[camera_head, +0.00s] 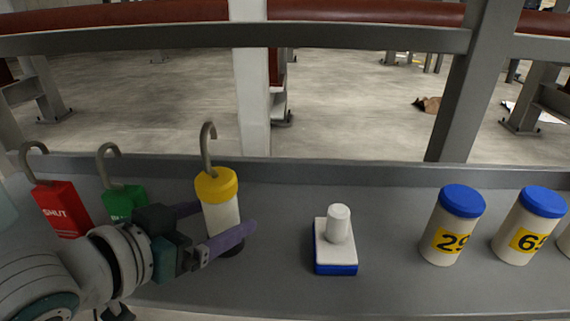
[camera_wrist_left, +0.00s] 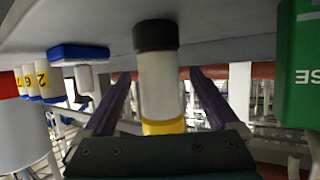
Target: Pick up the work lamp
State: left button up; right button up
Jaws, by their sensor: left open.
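The work lamp (camera_head: 221,213) stands upright on the grey shelf, with a white body, yellow cap, dark base and a grey hook on top. My left gripper (camera_head: 227,215) reaches in from the left at the lamp's body, one finger on the near side and the other partly hidden behind. In the left wrist view, which is upside down, the lamp (camera_wrist_left: 161,85) stands between the two open fingers (camera_wrist_left: 160,76), with a gap visible on both sides. My right gripper is not in view.
A red tag (camera_head: 60,208) and a green tag (camera_head: 124,201), both hooked, stand left of the lamp, close to my left arm. A white-and-blue block (camera_head: 335,252) is to its right. Blue-lidded jars (camera_head: 453,228) stand farther right. The shelf (camera_head: 285,210) has a raised back edge.

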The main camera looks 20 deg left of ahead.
pick_arm(q)
jog(key=shift+w+d+f, duration=0.2)
jog(key=shift+w+f, duration=0.1)
jog(key=shift+w, duration=0.35)
jog(key=shift+c, duration=0.3)
grip_shut()
